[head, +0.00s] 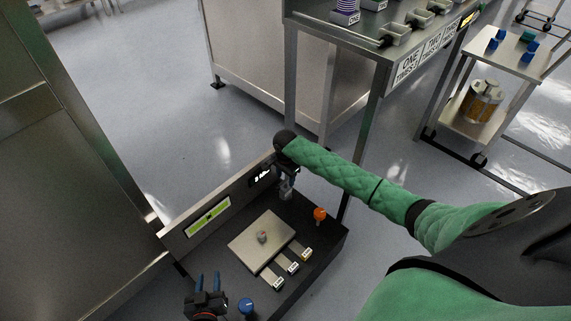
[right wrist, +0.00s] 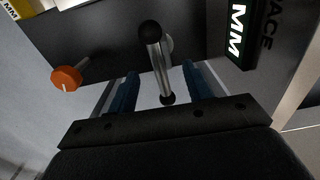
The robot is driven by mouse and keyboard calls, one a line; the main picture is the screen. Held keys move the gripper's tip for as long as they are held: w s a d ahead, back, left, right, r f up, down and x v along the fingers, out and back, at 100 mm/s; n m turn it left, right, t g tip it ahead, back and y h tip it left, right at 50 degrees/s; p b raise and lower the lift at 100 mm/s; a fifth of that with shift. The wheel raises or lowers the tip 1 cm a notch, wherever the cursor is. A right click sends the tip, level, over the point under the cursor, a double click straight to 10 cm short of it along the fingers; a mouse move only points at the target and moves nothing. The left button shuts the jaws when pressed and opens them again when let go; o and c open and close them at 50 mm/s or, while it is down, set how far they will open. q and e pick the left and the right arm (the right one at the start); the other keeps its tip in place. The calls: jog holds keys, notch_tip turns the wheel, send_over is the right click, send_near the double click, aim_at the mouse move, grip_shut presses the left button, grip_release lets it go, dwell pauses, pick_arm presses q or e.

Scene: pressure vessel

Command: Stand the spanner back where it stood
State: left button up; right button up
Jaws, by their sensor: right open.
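A metal bar with black rounded ends (right wrist: 157,55), which looks like the spanner, shows in the right wrist view between the fingers of my right gripper (right wrist: 160,88). Those blue fingers are open, one on each side of it, with gaps showing. I cannot tell whether its foot sits in a holder. In the head view my right gripper (head: 289,172) is at the back of the dark bench (head: 318,245), above a small grey part (head: 286,190). My left gripper (head: 208,281) is at the front left, its blue fingers apart and empty.
A pale plate (head: 250,256) with a small grey fitting (head: 262,237) lies mid-bench. Labelled blocks (head: 290,267) lie right of it. An orange knob (head: 320,214) and a blue knob (head: 246,306) stand up. A panel with a green display (head: 208,215) runs along the back.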

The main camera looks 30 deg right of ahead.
pick_arm(q)
jog(key=s+a+f+g+p, duration=0.1)
jog(key=s+f+g, duration=0.4)
jog(key=s+f, duration=0.3)
notch_tip(320, 180, down, 5)
jog(key=shift+s+r+y, duration=0.2)
jog(key=shift+y, duration=0.2)
pick_arm(e)
notch_tip(320, 180, up, 7)
jog(key=shift+r, duration=0.15)
pick_arm(q)
jog(key=shift+w, duration=0.1)
